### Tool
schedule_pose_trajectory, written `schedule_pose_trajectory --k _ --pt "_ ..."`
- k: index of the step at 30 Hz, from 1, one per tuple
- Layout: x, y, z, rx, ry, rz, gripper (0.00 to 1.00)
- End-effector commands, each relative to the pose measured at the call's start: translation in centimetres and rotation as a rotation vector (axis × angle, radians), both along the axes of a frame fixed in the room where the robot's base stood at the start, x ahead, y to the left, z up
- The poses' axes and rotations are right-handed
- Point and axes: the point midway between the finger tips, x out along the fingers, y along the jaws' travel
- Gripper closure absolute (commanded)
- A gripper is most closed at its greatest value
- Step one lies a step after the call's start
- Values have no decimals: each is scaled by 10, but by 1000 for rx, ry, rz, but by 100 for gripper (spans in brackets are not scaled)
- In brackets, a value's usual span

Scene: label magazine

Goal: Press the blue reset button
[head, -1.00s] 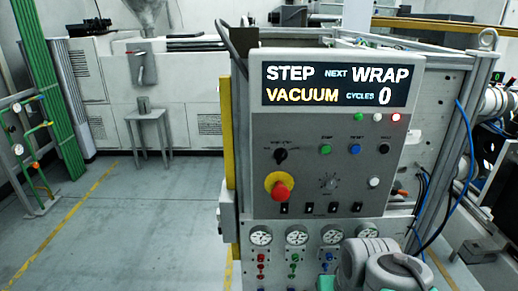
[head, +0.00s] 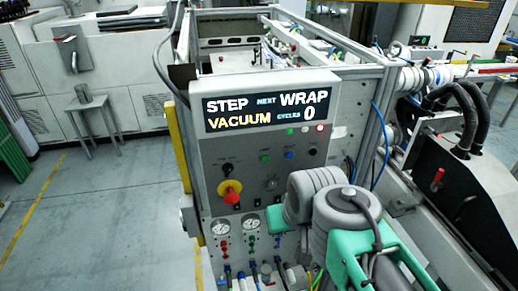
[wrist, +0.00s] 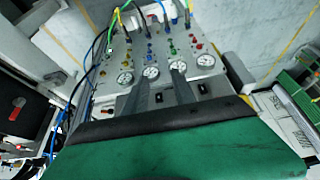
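The blue reset button (head: 289,154) is small and sits on the sloped grey control panel (head: 210,150), between a green button (head: 265,159) and a black knob (head: 312,150). I cannot make it out in the wrist view. The display (head: 265,112) reads STEP, NEXT WRAP, VACUUM, CYCLES 0. My gripper shows in the wrist view (wrist: 157,80): two dark fingers stand apart with nothing between them, before the lower panel with gauges. In the head view my arm covers the panel's lower right, and the fingers are hidden.
A red emergency stop (head: 231,194) on a yellow base juts out at the panel's lower left. Gauges (head: 221,227), coloured valve knobs and hoses lie below. A metal frame (head: 384,110) rises behind the panel. Open floor (head: 90,220) lies to the left.

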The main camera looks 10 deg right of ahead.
Motion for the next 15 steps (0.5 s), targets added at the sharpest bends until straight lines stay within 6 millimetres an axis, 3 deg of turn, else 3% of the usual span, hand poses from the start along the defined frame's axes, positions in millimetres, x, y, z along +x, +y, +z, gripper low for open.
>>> schedule_pose_trajectory --k 11,15 --pt "0 0 1 0 0 0 100" --pt "0 0 1 0 0 0 100"
